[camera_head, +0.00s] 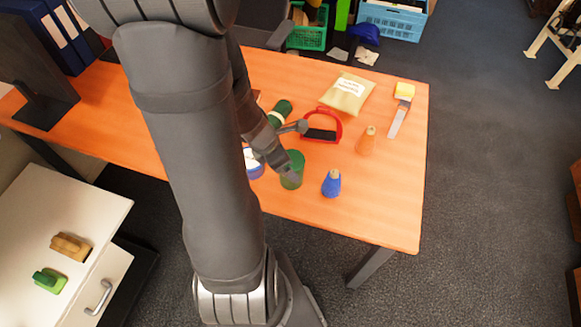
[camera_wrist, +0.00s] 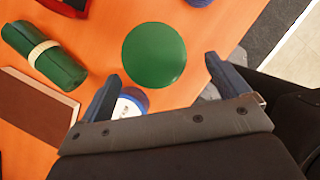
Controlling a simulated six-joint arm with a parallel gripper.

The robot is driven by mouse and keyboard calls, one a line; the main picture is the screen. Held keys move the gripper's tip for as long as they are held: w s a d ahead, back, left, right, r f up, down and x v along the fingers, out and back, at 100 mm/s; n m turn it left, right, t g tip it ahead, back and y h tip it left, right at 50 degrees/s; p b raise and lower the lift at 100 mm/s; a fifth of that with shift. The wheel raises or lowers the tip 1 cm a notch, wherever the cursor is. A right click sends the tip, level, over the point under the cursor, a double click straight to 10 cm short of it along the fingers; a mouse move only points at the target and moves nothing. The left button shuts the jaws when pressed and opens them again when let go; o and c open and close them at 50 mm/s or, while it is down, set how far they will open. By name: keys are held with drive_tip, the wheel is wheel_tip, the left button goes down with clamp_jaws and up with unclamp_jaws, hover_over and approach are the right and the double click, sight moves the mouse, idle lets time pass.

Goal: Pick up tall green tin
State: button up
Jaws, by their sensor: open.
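The tall green tin (camera_head: 293,174) stands upright near the front edge of the orange table in the head view. In the wrist view its round green top (camera_wrist: 154,53) lies ahead of and between the fingertips. My gripper (camera_wrist: 162,68) is open, with one dark finger on each side of the tin's lower edge in that picture. Nothing is held between the fingers. In the head view my gripper (camera_head: 284,160) is beside and partly in front of the tin, and my arm hides part of the table.
A blue-and-white round item (camera_wrist: 131,102) sits close by the left finger. A green roll with a pale band (camera_wrist: 45,53) and a brown book-like block (camera_wrist: 37,105) lie left. A blue bottle-shaped object (camera_head: 331,184) stands right of the tin; a red-handled item (camera_head: 324,130) lies behind.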

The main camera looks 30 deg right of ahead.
drive_tip(key=shift+d+x, duration=0.15)
drive_tip(key=shift+x, duration=1.15)
drive_tip(key=shift+d+x, duration=0.15)
drive_tip(key=shift+x, duration=1.15)
drive_tip(key=shift+w+r, duration=0.15)
drive_tip(key=shift+w, duration=0.05)
drive_tip(key=c, duration=1.3)
